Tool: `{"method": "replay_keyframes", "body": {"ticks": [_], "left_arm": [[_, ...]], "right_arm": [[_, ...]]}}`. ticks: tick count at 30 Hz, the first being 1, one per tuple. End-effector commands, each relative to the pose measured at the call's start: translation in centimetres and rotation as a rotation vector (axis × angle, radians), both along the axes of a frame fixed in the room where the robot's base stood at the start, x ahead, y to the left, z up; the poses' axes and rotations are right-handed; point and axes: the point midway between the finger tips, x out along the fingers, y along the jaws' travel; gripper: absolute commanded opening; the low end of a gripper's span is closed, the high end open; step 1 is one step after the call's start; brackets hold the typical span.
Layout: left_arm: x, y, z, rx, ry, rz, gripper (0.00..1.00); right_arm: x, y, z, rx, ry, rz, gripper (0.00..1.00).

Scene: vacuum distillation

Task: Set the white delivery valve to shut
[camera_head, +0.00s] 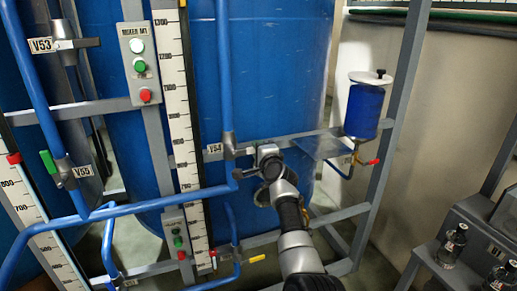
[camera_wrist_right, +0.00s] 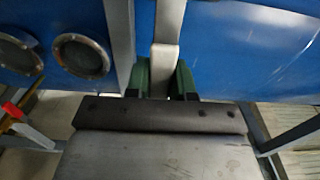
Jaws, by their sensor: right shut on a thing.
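The valve labelled V54 (camera_head: 228,146) sits on a blue vertical pipe in front of the large blue tank in the head view. My right arm reaches up to it from below, and its wrist covers the space just right of the valve. In the right wrist view my right gripper (camera_wrist_right: 162,82) is shut on a pale grey-white lever (camera_wrist_right: 167,25), held between its green finger pads. I take this lever to be the white valve handle; in the head view it is hidden or too small to tell. My left gripper is not in view.
Valve V53 (camera_head: 65,45) and green-handled valve V55 (camera_head: 62,170) are on the left pipes. A small blue vessel (camera_head: 365,110) with a red-handled tap stands right. A yellow handle (camera_head: 257,258) is low down. Grey frame bars surround the arm; dark bottles (camera_head: 452,245) stand bottom right.

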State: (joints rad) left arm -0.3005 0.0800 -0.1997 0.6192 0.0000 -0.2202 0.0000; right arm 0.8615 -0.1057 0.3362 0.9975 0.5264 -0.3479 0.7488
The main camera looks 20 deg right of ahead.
Motion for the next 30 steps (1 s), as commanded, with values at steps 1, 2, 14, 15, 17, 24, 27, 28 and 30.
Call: {"method": "replay_keyframes", "body": {"ticks": [1,2,14,15,17,24,27,28,30], "left_arm": [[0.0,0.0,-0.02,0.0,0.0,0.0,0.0],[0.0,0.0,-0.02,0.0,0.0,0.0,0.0],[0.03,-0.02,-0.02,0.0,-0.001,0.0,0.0],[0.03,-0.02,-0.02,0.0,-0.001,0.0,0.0],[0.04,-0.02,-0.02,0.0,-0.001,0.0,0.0],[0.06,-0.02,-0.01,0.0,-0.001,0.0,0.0],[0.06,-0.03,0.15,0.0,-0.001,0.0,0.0],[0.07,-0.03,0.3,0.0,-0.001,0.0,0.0],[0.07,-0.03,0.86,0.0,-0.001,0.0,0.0]], "right_arm": [[0.0,-0.02,-0.07,0.011,0.0,-0.001,0.0],[0.0,-0.02,-0.08,0.013,0.0,-0.001,0.0],[-0.01,0.01,-0.18,0.023,0.001,0.0,0.28],[-0.01,0.01,-0.18,0.022,0.002,0.0,0.34],[0.0,0.01,-0.17,0.02,0.002,0.0,0.43],[0.0,0.0,-0.12,0.015,0.001,0.0,0.49],[-0.09,0.0,-0.06,0.014,0.001,0.0,0.49],[-0.19,-0.01,-0.02,0.013,0.001,0.0,0.49],[-0.61,-0.01,0.06,0.013,0.002,0.0,0.49]]}}
